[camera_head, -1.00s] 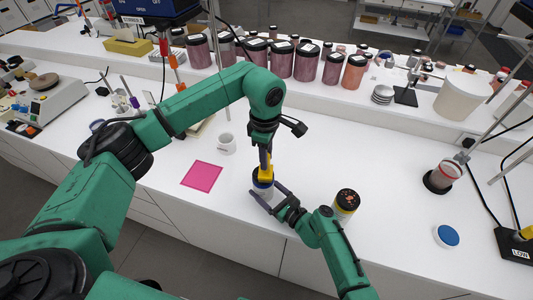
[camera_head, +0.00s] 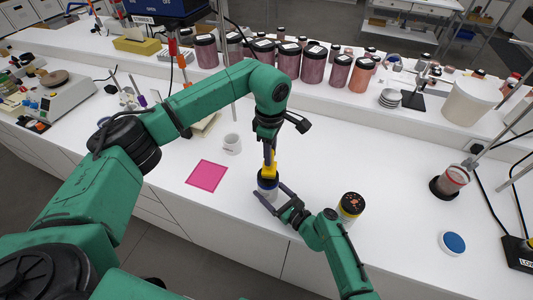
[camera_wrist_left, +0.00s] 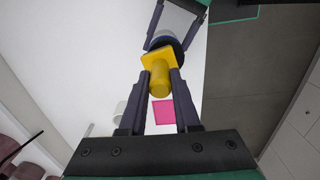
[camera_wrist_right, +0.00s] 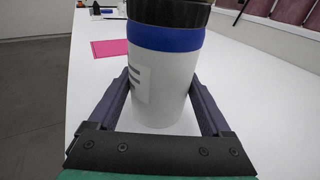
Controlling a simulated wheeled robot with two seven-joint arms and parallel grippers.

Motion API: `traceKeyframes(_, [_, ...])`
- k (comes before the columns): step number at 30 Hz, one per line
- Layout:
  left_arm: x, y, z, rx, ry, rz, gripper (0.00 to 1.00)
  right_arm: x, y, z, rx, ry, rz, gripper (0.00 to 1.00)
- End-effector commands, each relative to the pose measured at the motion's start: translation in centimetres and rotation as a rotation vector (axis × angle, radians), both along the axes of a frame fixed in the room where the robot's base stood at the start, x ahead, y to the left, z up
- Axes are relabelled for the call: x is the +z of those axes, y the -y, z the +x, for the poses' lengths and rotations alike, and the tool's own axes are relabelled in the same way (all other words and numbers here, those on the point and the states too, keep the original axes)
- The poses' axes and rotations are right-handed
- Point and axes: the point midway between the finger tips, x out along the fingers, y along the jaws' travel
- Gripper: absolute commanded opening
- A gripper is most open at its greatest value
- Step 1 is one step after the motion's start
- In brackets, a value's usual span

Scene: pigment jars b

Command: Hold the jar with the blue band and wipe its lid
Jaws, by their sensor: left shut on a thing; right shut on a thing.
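The jar with the blue band (camera_wrist_right: 165,75) is white with a black lid and stands upright on the bench; it also shows in the head view (camera_head: 267,191). My right gripper (camera_head: 272,203) is shut on its body, one finger on each side. My left gripper (camera_wrist_left: 160,72) is shut on the handle of a yellow wiping tool (camera_wrist_left: 159,77), which also shows in the head view (camera_head: 269,170). The tool is over the jar's lid and seems to touch it. The tool and left fingers hide most of the lid.
A pink square mat (camera_head: 207,175) lies left of the jar, with a white mug (camera_head: 232,144) behind it. A jar with a yellow band (camera_head: 350,206) stands close to the right, beside my right arm. A blue-topped round dish (camera_head: 453,243) lies farther right.

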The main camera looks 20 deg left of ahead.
Motion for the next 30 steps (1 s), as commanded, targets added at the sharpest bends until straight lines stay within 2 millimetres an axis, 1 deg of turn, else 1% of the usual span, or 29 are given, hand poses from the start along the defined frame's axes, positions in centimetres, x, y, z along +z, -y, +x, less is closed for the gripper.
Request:
traceKeyframes(1, [-0.1,0.0,0.0,0.001,0.000,0.000,0.00,-0.5,0.2,-0.2,-0.001,-0.005,-0.009,0.00])
traceKeyframes(5, [0.0,0.0,0.0,0.001,0.000,0.000,0.00,-0.5,0.2,-0.2,-0.001,-0.005,-0.009,0.00])
traceKeyframes(7, [0.4,0.0,-0.1,0.000,0.002,-0.001,0.00,-0.5,0.2,-0.2,-0.001,-0.005,-0.009,0.00])
traceKeyframes(19, [4.6,-0.1,-0.9,0.001,0.001,0.000,0.00,-0.4,0.2,-0.1,-0.001,-0.005,-0.008,0.00])
traceKeyframes(22, [5.0,-0.1,-1.0,0.001,0.000,0.000,0.00,-0.4,0.2,-0.1,-0.002,-0.005,-0.008,0.00])
traceKeyframes(30, [5.0,-0.1,-1.0,0.001,0.000,-0.001,0.00,-0.4,0.2,-0.1,-0.002,-0.005,-0.008,0.00])
